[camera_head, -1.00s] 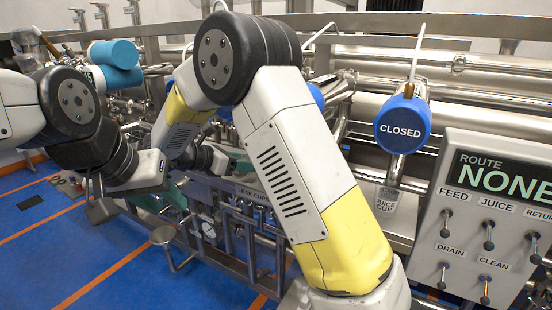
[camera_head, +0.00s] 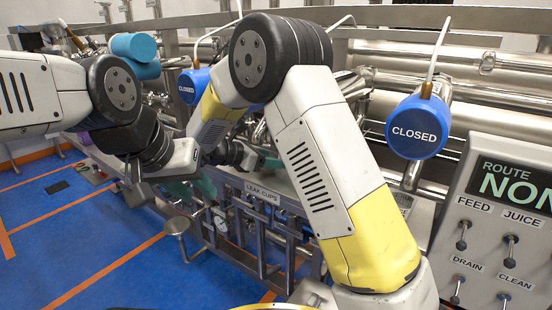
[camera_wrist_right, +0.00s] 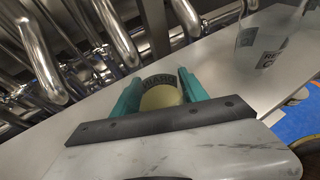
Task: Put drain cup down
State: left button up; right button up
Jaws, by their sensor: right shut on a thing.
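In the right wrist view, my right gripper (camera_wrist_right: 160,94) has its teal fingers closed on the sides of the drain cup (camera_wrist_right: 161,97). In the head view, the drain cup is hidden and only a bit of the right gripper's teal (camera_head: 272,163) shows behind my arm. My left gripper (camera_head: 190,188) hangs at the left over the floor, its finger gap unclear.
A clear labelled cup (camera_wrist_right: 268,48) stands on the shelf to the right in the wrist view. Steel pipes (camera_wrist_right: 60,50) run behind the shelf.

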jog(key=o, duration=1.6)
jog(key=shift+c, duration=0.2)
jog(key=shift+r, duration=0.1)
jog(key=shift+s+a+r, duration=0.15)
jog(key=shift+a, duration=0.2)
jog(key=v, duration=1.1)
jog(key=shift+a+r, duration=0.1)
